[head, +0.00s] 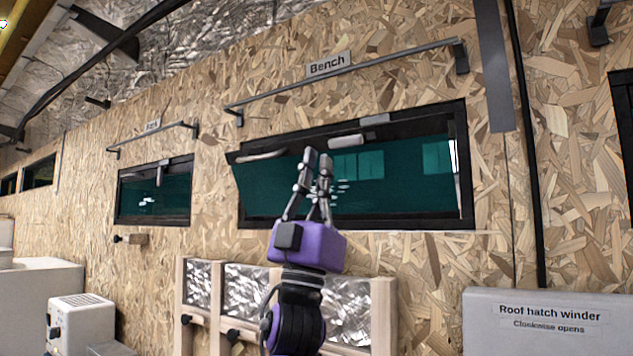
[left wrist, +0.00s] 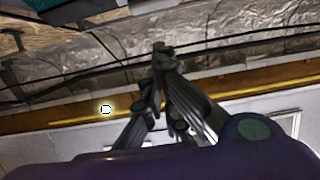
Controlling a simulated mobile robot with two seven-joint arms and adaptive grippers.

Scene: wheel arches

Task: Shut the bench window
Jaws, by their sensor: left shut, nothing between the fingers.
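The bench window (head: 385,170) is a wide teal pane in a black frame, under the "Bench" label (head: 328,64) on the chipboard wall. The pane stands out of line with its frame: its left edge juts past the frame's left side, and a bright gap shows at the right. A pale handle (head: 346,141) sits near its top edge, and a grey bar (head: 262,155) lies at the upper left. My left gripper (head: 318,160) is shut and empty, pointing up in front of the pane; contact cannot be told. Its fingertips meet in the left wrist view (left wrist: 160,50).
A rail (head: 350,75) runs above the bench window. A second window (head: 154,192) with its own rail is to the left. A wooden frame with foil panels (head: 250,285) stands below. A "Roof hatch winder" box (head: 550,318) is at lower right.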

